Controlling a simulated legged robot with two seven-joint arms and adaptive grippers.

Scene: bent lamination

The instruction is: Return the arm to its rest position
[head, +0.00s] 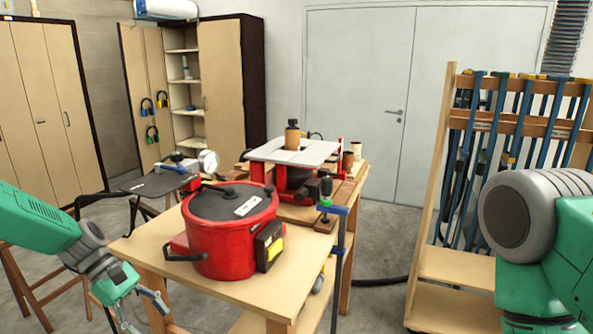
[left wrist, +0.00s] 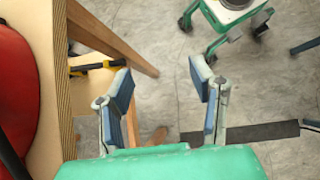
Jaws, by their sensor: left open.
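My left arm comes in from the left in the head view, and its gripper (head: 144,309) hangs beside the front left edge of the wooden workbench. In the left wrist view the left gripper (left wrist: 162,98) is open and empty, with its two blue-padded fingers apart above the grey floor. The right arm's green and grey links show at the right edge of the head view; its gripper is outside the frame.
The workbench (head: 140,248) carries a red pot-like machine (head: 232,240); its edge (left wrist: 52,90) is close left of my left gripper. A clamp rack (head: 460,265) stands right. Cabinets (head: 45,100) stand behind. A green wheeled frame (left wrist: 228,32) is on the floor.

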